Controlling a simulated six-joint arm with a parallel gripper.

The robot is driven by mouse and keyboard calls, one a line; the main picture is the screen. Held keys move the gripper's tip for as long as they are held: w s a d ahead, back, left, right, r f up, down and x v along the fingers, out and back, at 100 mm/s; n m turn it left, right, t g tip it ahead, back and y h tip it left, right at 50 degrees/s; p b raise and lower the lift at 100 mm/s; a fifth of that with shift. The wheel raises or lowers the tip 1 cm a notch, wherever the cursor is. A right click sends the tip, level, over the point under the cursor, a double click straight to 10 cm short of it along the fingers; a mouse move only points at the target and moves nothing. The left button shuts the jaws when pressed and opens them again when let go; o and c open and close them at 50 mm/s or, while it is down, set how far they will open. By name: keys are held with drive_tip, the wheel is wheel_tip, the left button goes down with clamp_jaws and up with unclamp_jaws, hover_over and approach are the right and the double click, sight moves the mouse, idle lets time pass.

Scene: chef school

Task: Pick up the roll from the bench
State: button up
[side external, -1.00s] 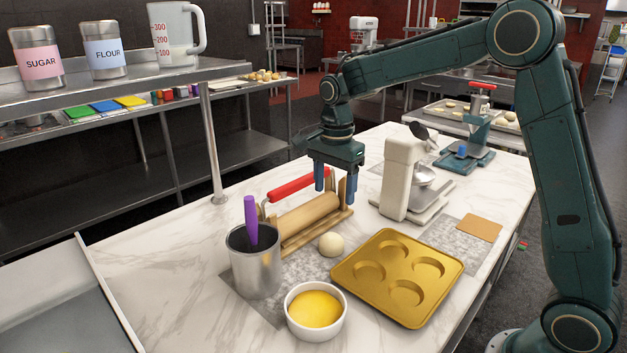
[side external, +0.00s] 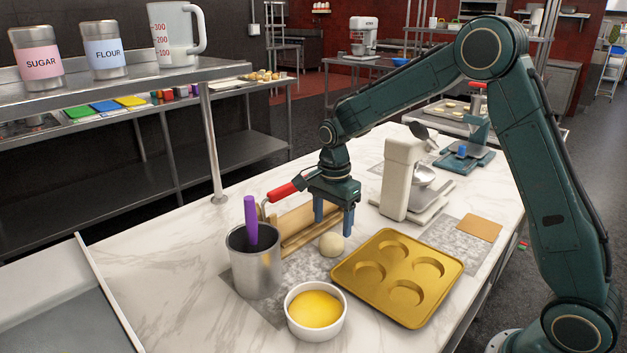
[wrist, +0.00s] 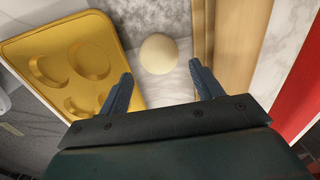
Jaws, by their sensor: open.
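The roll (side external: 331,245) is a small pale round ball of dough on the bench (side external: 150,285), between the wooden rolling pin stand and the gold tray. It also shows in the wrist view (wrist: 158,54), just beyond and roughly midway between the fingertips. My gripper (side external: 334,228) is open and empty, with its blue fingers pointing down above the roll. In the wrist view my gripper (wrist: 161,73) has its two fingers spread wide, apart from the roll.
A gold moulded tray (side external: 345,275) lies right of the roll. A wooden stand with a rolling pin (side external: 292,224) is behind left. A metal canister (side external: 255,272) with a purple handle and a white bowl of yellow filling (side external: 335,328) stand in front. A white mixer (side external: 398,180) stands behind.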

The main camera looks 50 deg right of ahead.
sight(331, 236)
drive_tip(key=shift+f, duration=0.35)
drive_tip(key=shift+a+f, duration=0.2)
drive_tip(key=shift+f, duration=2.3)
drive_tip(key=shift+c, duration=0.3)
drive_tip(key=c, duration=0.7)
